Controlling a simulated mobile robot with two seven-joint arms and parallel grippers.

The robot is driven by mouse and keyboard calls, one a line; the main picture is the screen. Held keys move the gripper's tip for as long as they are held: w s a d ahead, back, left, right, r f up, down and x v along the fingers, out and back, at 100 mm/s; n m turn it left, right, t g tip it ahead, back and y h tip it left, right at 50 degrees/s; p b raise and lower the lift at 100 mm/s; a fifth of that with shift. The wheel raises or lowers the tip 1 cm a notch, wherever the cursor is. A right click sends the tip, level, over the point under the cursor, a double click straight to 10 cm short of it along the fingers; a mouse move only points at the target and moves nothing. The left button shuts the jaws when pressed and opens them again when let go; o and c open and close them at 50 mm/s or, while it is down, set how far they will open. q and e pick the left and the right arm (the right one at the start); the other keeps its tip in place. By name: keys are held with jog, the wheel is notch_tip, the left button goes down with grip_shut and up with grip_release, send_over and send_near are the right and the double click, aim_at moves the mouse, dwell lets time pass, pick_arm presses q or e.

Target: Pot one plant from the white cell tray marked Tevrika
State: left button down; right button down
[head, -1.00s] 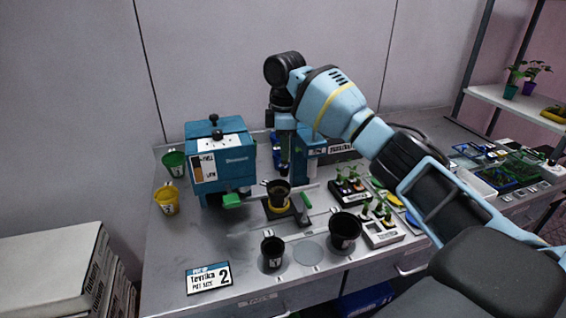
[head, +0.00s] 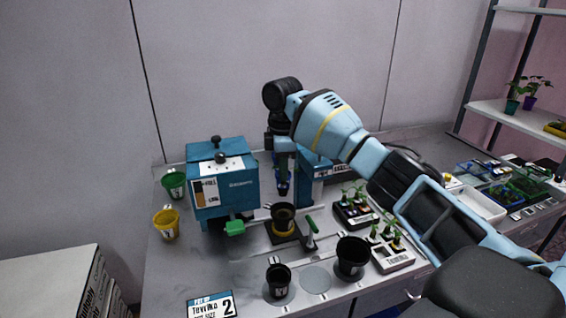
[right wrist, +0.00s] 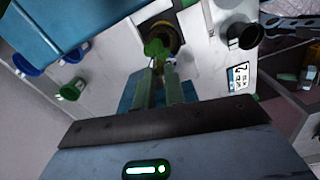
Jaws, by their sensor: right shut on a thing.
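The white cell tray (head: 394,263) marked Tevrika stands at the right of the bench with several green seedlings. My right gripper (head: 282,190) points down above a dark pot (head: 283,220) on the holder in the bench's middle. It is shut on a green plant (right wrist: 155,47), whose leaves show at the fingertips in the right wrist view. The pot's yellow-edged rim (right wrist: 168,33) lies beyond the plant; whether the roots are inside it I cannot tell. A card (head: 211,306) reading Tevrika and 2 lies at the front left. My left gripper is not in view.
A blue machine (head: 222,180) with a green lever stands left of the holder. Small (head: 279,279) and larger (head: 352,256) black pots stand in front. A black seedling tray (head: 352,215) stands behind the white one.

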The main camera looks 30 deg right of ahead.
aim_at(283, 183)
jog(key=shift+f, duration=4.05)
jog(key=c, duration=1.7)
grip_release()
jog(key=shift+c, duration=0.2)
jog(key=shift+r, duration=0.1)
jog(key=shift+r, duration=1.9)
